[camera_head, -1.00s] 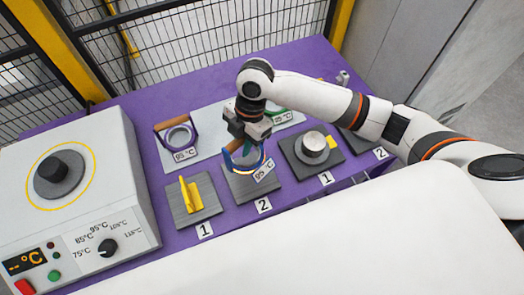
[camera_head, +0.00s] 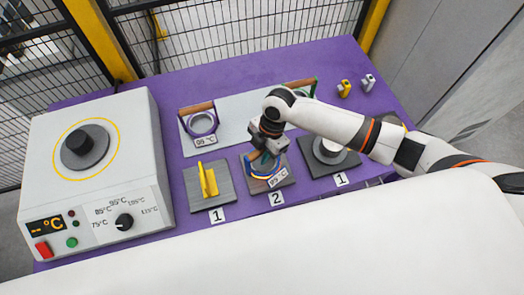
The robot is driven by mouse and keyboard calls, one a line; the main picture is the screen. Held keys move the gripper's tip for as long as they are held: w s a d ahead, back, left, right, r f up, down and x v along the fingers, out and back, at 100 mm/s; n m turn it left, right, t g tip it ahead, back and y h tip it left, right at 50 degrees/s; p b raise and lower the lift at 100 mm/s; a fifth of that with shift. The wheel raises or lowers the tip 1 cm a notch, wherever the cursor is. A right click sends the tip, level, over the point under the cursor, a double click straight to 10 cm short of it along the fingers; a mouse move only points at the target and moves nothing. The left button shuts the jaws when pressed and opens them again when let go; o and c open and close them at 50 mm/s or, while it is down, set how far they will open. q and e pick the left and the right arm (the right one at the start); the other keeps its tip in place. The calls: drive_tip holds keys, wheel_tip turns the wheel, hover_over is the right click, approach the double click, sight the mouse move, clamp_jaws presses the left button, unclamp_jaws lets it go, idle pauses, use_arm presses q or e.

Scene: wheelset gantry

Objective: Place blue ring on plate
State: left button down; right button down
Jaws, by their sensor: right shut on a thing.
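The blue ring (camera_head: 252,166) has an orange-brown handle and a white temperature tag. The gripper hides part of the ring. My left gripper is not in view.
A plate with a yellow upright piece (camera_head: 208,180) lies to the left. A plate with a metal cylinder (camera_head: 329,150) lies to the right. A purple ring (camera_head: 203,124) and a partly hidden green ring (camera_head: 301,87) are behind. A heater box (camera_head: 138,150) stands at left.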

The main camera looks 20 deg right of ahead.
drive_tip(key=c, duration=1.3)
unclamp_jaws()
drive_tip(key=shift+o, duration=0.2)
drive_tip(key=shift+r, duration=0.4)
drive_tip(key=b+v, duration=0.1)
drive_tip(key=v, duration=1)
drive_tip(key=shift+r+b, duration=0.25)
drive_tip(key=shift+b, duration=0.1)
